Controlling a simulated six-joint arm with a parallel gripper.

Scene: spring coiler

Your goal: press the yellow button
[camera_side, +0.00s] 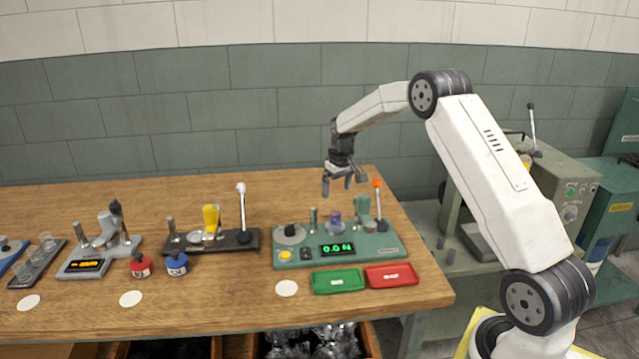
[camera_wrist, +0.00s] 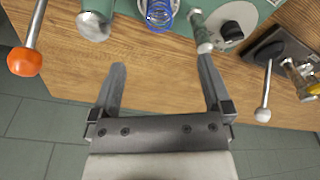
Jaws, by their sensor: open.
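The yellow button (camera_side: 286,255) is on the front left of the green tester (camera_side: 380,250), left of its display, which reads 0.0 N (camera_side: 337,248). My gripper (camera_side: 338,186) is open and empty, in the air above the back of the tester. In the side view it is up and to the right of the button, well apart from it. In the wrist view my gripper (camera_wrist: 160,80) has its two fingers spread over bare table behind the tester. A blue coil spring (camera_wrist: 160,14) shows at the top there. The button is not visible in the wrist view.
An orange-tipped lever (camera_side: 377,190) stands at the tester's right end; its orange knob (camera_wrist: 24,62) is left in the wrist view. Green (camera_side: 337,281) and red (camera_side: 391,275) trays lie in front. A white-knobbed lever (camera_side: 241,205) stands on the device to the left.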

